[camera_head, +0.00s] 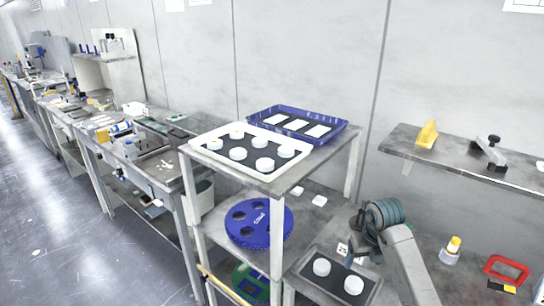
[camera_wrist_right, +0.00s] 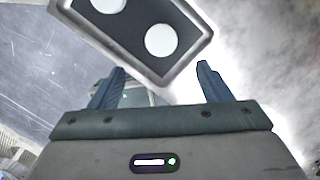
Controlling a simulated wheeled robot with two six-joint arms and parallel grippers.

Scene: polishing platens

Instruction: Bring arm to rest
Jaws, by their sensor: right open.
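My right gripper (camera_head: 354,247) hangs at the end of my arm in the lower right of the head view, above the workbench and just behind a small dark tray (camera_head: 312,288). In the right wrist view the gripper (camera_wrist_right: 160,82) has its two blue fingers spread apart, with nothing held between them. The tray (camera_wrist_right: 186,62) shows beyond the fingers there, carrying two white round pucks (camera_wrist_right: 161,40). My left gripper is not in view.
A metal rack (camera_head: 277,225) left of my arm bears a white tray (camera_head: 203,153) of white pucks, a blue tray (camera_head: 341,124) and a blue platen (camera_head: 244,233). A yellow-capped bottle (camera_head: 450,252) and a red frame (camera_head: 507,266) lie right. A wall shelf (camera_head: 455,158) is above.

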